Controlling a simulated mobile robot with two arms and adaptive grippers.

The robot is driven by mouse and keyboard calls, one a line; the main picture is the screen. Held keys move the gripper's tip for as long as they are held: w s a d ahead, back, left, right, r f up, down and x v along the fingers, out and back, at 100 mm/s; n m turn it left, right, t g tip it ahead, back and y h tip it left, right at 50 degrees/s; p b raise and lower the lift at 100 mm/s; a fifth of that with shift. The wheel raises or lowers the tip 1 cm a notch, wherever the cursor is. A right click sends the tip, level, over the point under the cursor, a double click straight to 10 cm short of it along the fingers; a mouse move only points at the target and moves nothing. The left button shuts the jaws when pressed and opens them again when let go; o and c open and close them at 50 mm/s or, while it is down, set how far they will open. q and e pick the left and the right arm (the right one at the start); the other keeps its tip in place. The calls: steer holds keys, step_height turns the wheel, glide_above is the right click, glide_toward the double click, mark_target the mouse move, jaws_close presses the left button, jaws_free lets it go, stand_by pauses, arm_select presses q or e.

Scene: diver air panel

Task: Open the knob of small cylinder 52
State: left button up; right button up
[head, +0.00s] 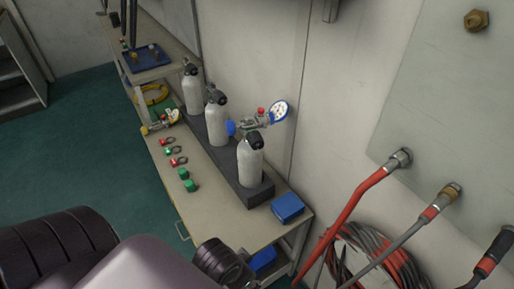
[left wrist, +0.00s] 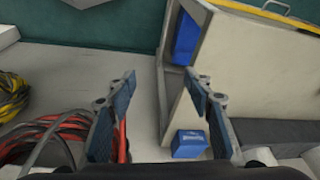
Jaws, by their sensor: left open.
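Three small white cylinders stand upright in a dark rack (head: 222,167) on the bench: a near one (head: 250,168), a middle one (head: 217,127) and a far one (head: 193,95). Each has a black knob or valve on top. No number is readable, so I cannot tell which is cylinder 52. A gauge (head: 279,111) with a blue knob (head: 231,128) sits beside the near cylinder's top. My left gripper (left wrist: 160,76) is open and empty in the left wrist view, apart from the cylinders, with its fingers over the floor and bench end. My right gripper is not in view.
A blue box (head: 287,207) lies on the bench's near end; it also shows in the left wrist view (left wrist: 188,144). Green and red fittings (head: 190,185) and another gauge (head: 173,116) lie left of the rack. Red and grey hoses (head: 375,255) hang at the right wall panel.

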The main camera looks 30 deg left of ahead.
mark_target(258, 147)
arm_select(q)
steer(key=w+a+m+y, duration=0.1)
steer(key=a+y, duration=0.1)
steer(key=a, duration=0.1)
steer(key=w+a+r+m+y, duration=0.1)
steer(key=a+y, duration=0.1)
steer(key=a, duration=0.1)
steer(key=w+a+r+m+y, duration=0.1)
steer(key=a+m+y, duration=0.1)
steer(key=a, duration=0.2)
steer(key=shift+w+r+t+b, duration=0.1)
steer(key=shift+w+t+b, duration=0.15)
steer(key=shift+t+b, duration=0.1)
steer(key=w+a+r+m+y, duration=0.3)
steer(key=w+a+m+y, duration=0.2)
steer(key=w+d+r+m+t+y, duration=0.4)
steer(key=w+r+m+t, duration=0.15)
steer(key=r+m, duration=0.2)
steer(key=w+d+r+m+t+y, duration=0.35)
steer(key=w+r+m, duration=0.3)
steer(key=r, duration=0.25)
steer(key=shift+t, duration=0.35)
steer(key=p+x, duration=0.2)
steer(key=x, duration=0.4)
steer(key=shift+s+a+r, duration=0.1)
steer(key=shift+a, duration=0.05)
steer(key=shift+c, duration=0.6)
